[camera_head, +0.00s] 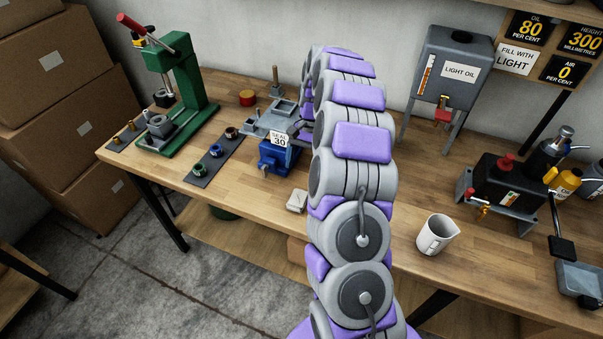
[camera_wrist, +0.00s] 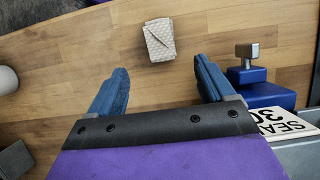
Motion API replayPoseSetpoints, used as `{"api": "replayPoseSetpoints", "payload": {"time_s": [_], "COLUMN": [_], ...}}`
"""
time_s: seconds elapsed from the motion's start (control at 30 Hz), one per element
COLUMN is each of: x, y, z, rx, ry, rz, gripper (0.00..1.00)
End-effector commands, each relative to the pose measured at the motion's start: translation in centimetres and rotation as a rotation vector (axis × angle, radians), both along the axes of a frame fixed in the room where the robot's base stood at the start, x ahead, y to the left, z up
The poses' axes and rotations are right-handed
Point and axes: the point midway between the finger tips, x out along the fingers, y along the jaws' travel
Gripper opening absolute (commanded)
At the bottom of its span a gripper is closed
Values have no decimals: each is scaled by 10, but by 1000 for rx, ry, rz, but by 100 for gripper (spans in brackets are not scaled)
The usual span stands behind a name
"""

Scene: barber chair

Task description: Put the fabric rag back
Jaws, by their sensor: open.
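The fabric rag (camera_head: 297,201) is a small, folded, cream-coloured cloth lying on the wooden workbench (camera_head: 260,204) near its front edge. In the wrist view the rag (camera_wrist: 159,40) lies beyond my fingertips, roughly centred between them and apart from both. My gripper (camera_wrist: 158,85) is open and empty, with two blue fingers spread wide. In the head view my grey and purple arm reaches over the bench and hides the bench behind it; the gripper shows only in small part there.
A blue vise (camera_head: 277,155) with a "SEAL 30" sign stands close to the rag. A white jug (camera_head: 436,235) stands to the right. A dark mat with rings (camera_head: 213,158) and a green press (camera_head: 180,90) are on the left. A light oil tank (camera_head: 447,70) stands at the back.

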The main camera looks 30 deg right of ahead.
Motion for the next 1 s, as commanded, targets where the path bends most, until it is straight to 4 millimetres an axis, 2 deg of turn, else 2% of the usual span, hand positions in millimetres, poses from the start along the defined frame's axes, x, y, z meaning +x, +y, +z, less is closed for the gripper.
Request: {"api": "replayPoseSetpoints", "payload": {"time_s": [0.27, 0.37, 0.47, 0.7, 0.87, 1.0], "x": [1, -2, -12, -60, -102, -145], "y": [-1, 10, 32, 95, 128, 150], "z": [11, 21, 39, 92, 117, 131], "rx": [1, 5, 12, 16, 6, -7], "ry": [-3, -16, -35, -100, -133, -155], "rz": [6, 36, 100, 311, 443, 551], "gripper": [82, 82, 82, 82, 82, 82]}}
